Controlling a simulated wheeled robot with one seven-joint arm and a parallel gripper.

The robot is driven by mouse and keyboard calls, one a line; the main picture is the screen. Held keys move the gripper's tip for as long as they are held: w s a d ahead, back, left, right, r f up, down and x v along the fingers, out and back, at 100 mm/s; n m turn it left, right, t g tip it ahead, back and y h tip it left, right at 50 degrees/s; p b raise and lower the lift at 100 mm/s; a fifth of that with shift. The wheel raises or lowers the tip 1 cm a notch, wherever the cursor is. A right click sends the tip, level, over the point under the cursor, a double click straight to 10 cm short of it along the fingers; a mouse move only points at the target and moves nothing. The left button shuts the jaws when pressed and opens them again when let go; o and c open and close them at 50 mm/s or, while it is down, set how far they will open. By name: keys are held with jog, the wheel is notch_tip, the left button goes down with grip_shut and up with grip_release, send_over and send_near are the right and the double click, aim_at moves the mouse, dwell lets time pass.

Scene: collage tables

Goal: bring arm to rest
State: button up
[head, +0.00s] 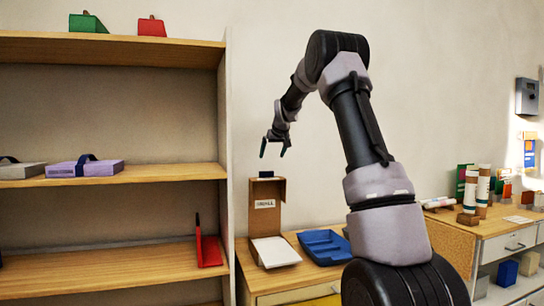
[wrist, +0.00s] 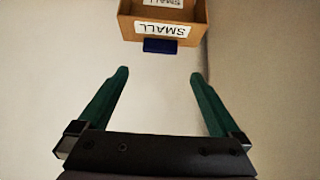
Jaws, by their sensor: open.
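My arm rises from the lower right in the head view and bends over to the left. My gripper (head: 273,147) hangs at its end, pointing down, above the cardboard box labelled SMALL (head: 266,220). In the wrist view my gripper (wrist: 161,75) shows two green fingers spread apart with nothing between them. The box (wrist: 163,40) shows beyond the fingertips at the top of that view, apart from them. A small dark blue block (wrist: 160,46) shows at the box's near edge.
A wooden shelf unit (head: 110,174) stands on the left, with a purple box (head: 85,168) on its middle board. A blue tray (head: 325,246) lies right of the cardboard box. Several rolls and cartons stand at right. Open air surrounds my gripper.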

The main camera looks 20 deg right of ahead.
jog(key=s+a+r+m, duration=0.1)
jog(key=s+a+r, duration=0.1)
jog(key=s, duration=0.7)
jog(key=s+a+r+y, duration=0.1)
jog(key=s+a+r, duration=0.15)
jog(key=s, duration=0.75)
jog(key=s+a+r+m, duration=0.1)
jog(key=s+a+r, duration=0.15)
jog(key=s, duration=0.65)
jog(key=s+a+f+m, duration=0.1)
jog(key=s+f, duration=0.2)
jog(key=s, duration=0.8)
jog(key=s+a+f+m+g+y, duration=0.1)
jog(key=s+f, duration=0.3)
jog(key=s, duration=0.7)
jog(key=shift+s+a+f+g, duration=0.25)
jog(key=shift+s+a+g, duration=0.05)
jog(key=shift+s+a, duration=0.05)
